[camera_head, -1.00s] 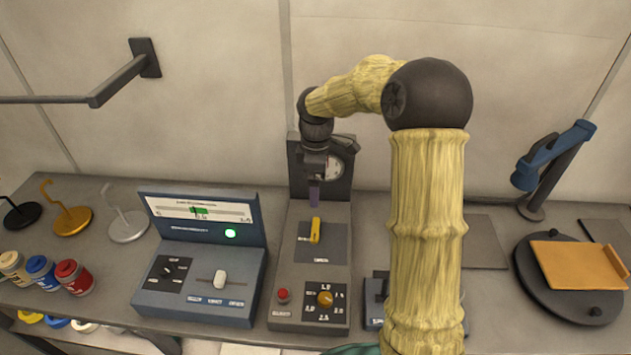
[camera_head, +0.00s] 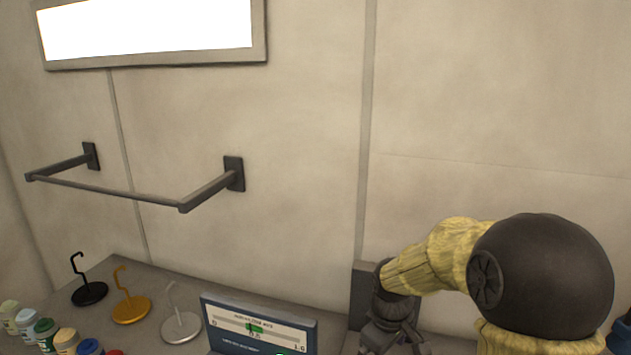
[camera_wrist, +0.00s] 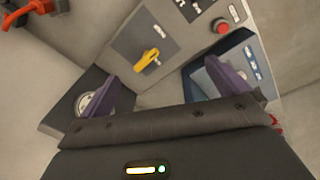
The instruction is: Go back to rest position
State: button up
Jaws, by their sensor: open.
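My gripper (camera_wrist: 166,84) is open and empty in the wrist view, with its two purple fingers spread apart. Beyond the fingers is a grey console panel with a yellow lever (camera_wrist: 147,59) and a red button (camera_wrist: 222,25). In the head view my gripper (camera_head: 388,344) is only partly in frame at the bottom edge, in front of the console's dark upright back panel (camera_head: 361,283), and its fingertips are out of sight. My yellow arm with its black joint fills the lower right.
A blue-grey meter box (camera_head: 262,320) stands left of my gripper. Black (camera_head: 90,293), orange (camera_head: 131,309) and white (camera_head: 181,327) hook stands and several small jars (camera_head: 45,332) are on the bench at left. A dark rail (camera_head: 105,190) juts from the wall, below a bright panel (camera_head: 150,30).

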jog(key=s+d+f+m+t, duration=0.1)
jog(key=s+m, duration=0.7)
jog(key=s, duration=0.4)
jog(key=shift+t, duration=0.3)
